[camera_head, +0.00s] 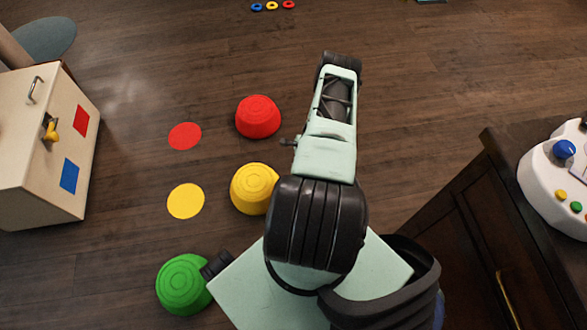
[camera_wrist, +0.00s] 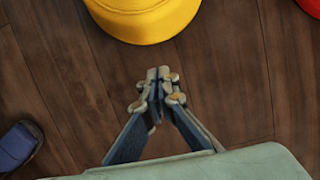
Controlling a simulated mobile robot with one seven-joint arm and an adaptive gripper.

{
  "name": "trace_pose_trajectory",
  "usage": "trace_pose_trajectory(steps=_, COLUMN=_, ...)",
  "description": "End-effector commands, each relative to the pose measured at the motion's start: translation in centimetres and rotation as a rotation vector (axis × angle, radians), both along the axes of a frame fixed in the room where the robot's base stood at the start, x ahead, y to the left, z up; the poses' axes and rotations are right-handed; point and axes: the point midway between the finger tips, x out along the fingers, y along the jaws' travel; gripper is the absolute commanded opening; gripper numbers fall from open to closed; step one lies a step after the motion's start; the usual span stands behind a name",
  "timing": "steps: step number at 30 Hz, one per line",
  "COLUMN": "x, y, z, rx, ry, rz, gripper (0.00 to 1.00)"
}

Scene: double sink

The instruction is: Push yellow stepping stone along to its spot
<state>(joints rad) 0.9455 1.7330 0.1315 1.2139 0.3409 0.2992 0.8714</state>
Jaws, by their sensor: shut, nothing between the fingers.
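The yellow stepping stone (camera_head: 252,188) is a round dome on the wood floor. A flat yellow spot (camera_head: 186,201) lies just left of it in the head view, with a narrow strip of bare floor between them. In the wrist view, the yellow stone (camera_wrist: 143,18) is at the top edge, partly cut off. My gripper (camera_wrist: 158,78) is shut and empty, its fingertips pointing at the stone with a small gap in the picture. In the head view, my arm hides the fingertips, to the right of the yellow stone.
A red stone (camera_head: 258,117) and a red spot (camera_head: 185,136) lie beyond. A green stone (camera_head: 184,284) sits nearer, close to my body. A cream box (camera_head: 40,160) stands at left, a dark cabinet (camera_head: 480,230) at right. Floor around the yellow spot is clear.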

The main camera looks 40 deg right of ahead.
Motion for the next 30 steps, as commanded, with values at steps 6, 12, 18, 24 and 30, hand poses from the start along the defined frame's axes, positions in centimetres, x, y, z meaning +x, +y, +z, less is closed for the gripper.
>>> trace_pose_trajectory(steps=6, x=0.7, y=1.1, z=-5.3, rx=0.000, ry=0.000, rz=0.002, gripper=0.00)
trace_pose_trajectory(steps=12, x=2.2, y=3.1, z=-5.9, rx=0.001, ry=-0.001, rz=0.004, gripper=0.00)
trace_pose_trajectory(steps=18, x=2.9, y=4.4, z=-5.9, rx=-0.001, ry=0.001, rz=0.002, gripper=0.00)
trace_pose_trajectory(steps=24, x=3.1, y=4.6, z=-5.9, rx=-0.001, ry=0.000, rz=0.002, gripper=0.00)
trace_pose_trajectory(steps=30, x=3.1, y=4.7, z=-5.9, rx=-0.001, ry=0.000, rz=0.002, gripper=0.00)
